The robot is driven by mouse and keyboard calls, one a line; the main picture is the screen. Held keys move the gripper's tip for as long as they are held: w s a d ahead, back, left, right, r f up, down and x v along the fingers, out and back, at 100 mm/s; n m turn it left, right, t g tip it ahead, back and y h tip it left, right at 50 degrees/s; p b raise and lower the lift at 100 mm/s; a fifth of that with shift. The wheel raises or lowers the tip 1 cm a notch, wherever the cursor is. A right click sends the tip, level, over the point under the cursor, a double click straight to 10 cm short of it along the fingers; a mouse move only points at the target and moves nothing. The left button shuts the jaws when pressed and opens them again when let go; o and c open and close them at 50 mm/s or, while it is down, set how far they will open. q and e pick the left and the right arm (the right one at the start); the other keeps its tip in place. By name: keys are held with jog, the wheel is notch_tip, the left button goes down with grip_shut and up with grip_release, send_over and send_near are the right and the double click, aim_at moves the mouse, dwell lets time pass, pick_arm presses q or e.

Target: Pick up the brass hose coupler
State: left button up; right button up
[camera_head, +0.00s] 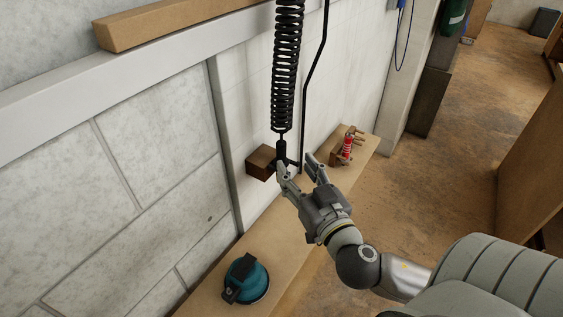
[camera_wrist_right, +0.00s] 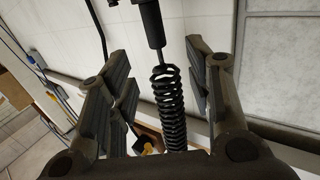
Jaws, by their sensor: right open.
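A black coiled hose (camera_head: 288,65) hangs down along the wall and ends in a dark cylindrical end fitting (camera_head: 282,151). No brass colour shows on this fitting, so I cannot tell whether it is the coupler. My right gripper (camera_head: 295,163) is open, with its fingertips close to the fitting. In the right wrist view, the coil (camera_wrist_right: 167,92) and the dark fitting (camera_wrist_right: 151,22) show between the spread fingers, with space on both sides. Whether a finger touches the fitting is unclear. My left gripper is not in view.
A brown wooden block (camera_head: 261,162) sits on the wall beside the fitting. A thin black cable (camera_head: 310,80) hangs to the right of the coil. On the wooden bench (camera_head: 290,240) stand a teal sander-like tool (camera_head: 247,279) and a red-and-metal item (camera_head: 347,147).

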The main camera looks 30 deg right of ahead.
aim_at(284, 149)
jog(key=w, duration=0.2)
jog(key=w+d+p, duration=0.1)
jog(key=w, duration=0.1)
jog(key=shift+w, duration=0.2)
jog(key=shift+w+d+p, duration=0.2)
jog(key=shift+w+p, duration=0.3)
jog(key=shift+w, duration=0.1)
jog(key=w, duration=0.1)
jog(key=w+p, duration=0.1)
jog(key=w, duration=0.1)
jog(key=shift+w+d+f+p, duration=0.15)
jog(key=shift+d+f+p, duration=0.15)
jog(key=shift+d, duration=0.1)
jog(key=shift+w+f, duration=0.15)
jog(key=shift+w, duration=0.25)
jog(key=shift+c, duration=0.5)
grip_shut()
